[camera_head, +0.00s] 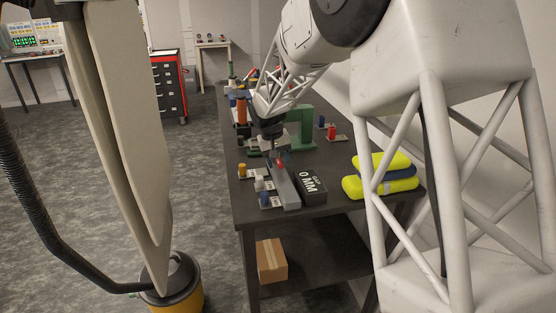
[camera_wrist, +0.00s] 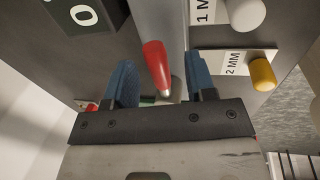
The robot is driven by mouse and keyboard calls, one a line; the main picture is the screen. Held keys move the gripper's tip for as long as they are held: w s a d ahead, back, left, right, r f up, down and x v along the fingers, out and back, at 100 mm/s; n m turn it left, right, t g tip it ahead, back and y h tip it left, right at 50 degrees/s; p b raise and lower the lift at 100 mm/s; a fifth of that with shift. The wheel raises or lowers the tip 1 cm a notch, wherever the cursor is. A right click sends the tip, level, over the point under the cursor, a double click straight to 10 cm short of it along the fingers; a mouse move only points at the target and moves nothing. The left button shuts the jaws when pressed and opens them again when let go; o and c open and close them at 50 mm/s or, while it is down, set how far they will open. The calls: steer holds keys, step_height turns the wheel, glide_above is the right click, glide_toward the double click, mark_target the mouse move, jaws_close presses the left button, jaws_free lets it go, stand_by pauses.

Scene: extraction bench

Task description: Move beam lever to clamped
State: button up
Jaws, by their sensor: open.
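The beam lever shows in the wrist view as a red-tipped handle (camera_wrist: 156,63) with a metal end, between the two blue fingers of my gripper (camera_wrist: 160,70). My gripper is open, with a finger on either side of the handle; I cannot tell whether either touches it. In the head view the red handle (camera_head: 281,162) stands at the far part of the long grey beam (camera_head: 285,190), and my gripper (camera_head: 273,146) points down just beyond it. The beam also shows in the wrist view (camera_wrist: 160,18). The lever's pivot is hidden.
A black "GAP 0 MM" block (camera_head: 312,186) lies right of the beam. A yellow peg (camera_head: 242,170) and a white peg (camera_head: 259,183) stand on labelled plates to its left. A green press frame (camera_head: 301,122) stands behind. Yellow and blue bundles (camera_head: 381,177) lie at the right.

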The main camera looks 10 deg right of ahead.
step_height(320, 180, up, 8)
steer(key=a, duration=0.1)
steer(key=shift+a+f, duration=0.15)
steer(key=shift+a, duration=0.15)
stand_by(0.5)
steer(key=s+r, duration=0.5)
steer(key=s, duration=0.8)
steer(key=s+f+t+y, duration=0.2)
steer(key=s, duration=3.1)
steer(key=shift+s+f+t, duration=0.25)
steer(key=shift+t, duration=0.05)
